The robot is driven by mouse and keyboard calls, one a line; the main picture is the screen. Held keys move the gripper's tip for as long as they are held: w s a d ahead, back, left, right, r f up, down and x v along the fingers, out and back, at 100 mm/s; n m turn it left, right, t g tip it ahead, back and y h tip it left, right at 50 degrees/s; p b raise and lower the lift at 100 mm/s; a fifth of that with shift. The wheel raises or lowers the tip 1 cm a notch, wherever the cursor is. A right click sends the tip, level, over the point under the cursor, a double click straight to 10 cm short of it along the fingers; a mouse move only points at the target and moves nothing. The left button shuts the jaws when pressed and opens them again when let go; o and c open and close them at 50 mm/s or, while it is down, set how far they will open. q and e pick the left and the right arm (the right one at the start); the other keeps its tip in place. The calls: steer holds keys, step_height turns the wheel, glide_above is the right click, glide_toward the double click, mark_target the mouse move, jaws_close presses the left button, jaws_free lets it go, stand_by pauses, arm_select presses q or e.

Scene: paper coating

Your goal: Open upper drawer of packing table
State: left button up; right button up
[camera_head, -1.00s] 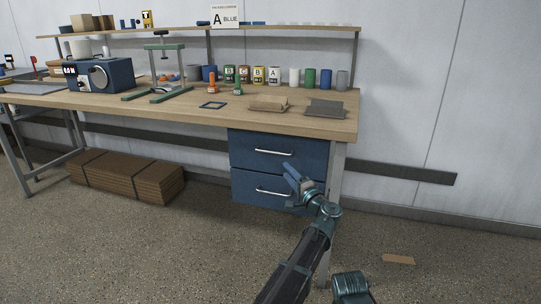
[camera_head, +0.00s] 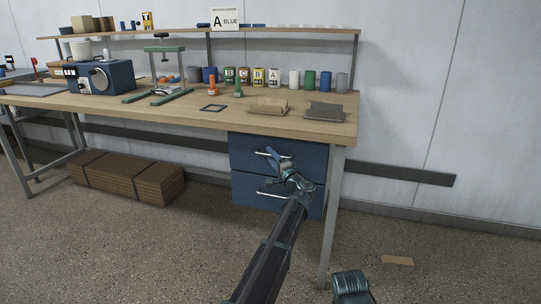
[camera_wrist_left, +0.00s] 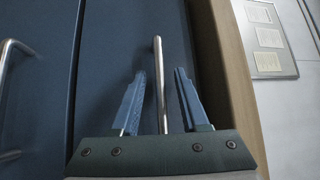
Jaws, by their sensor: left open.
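The packing table (camera_head: 110,104) has two blue drawers under its right end. The upper drawer (camera_head: 308,157) is closed, flush with the lower drawer (camera_head: 246,184). Its silver bar handle (camera_head: 259,153) is partly covered by my left gripper (camera_head: 272,155). In the left wrist view, my left gripper (camera_wrist_left: 158,90) is open, with the upper drawer's handle (camera_wrist_left: 158,80) between its two fingers. There are visible gaps on both sides of the bar. The lower drawer's handle (camera_wrist_left: 8,62) shows at the left edge there.
The wooden tabletop edge (camera_wrist_left: 234,80) runs close beside the gripper in the left wrist view. Flat brown cardboard (camera_head: 125,180) is stacked under the table. A table leg (camera_head: 332,210) stands right of the drawers. The floor in front is mostly clear.

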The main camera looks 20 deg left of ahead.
arm_select(q)
steer(key=shift+w+a+r, duration=0.1)
steer(key=shift+w+a, duration=0.2)
steer(key=shift+w, duration=0.05)
jaws_close()
stand_by(1.3)
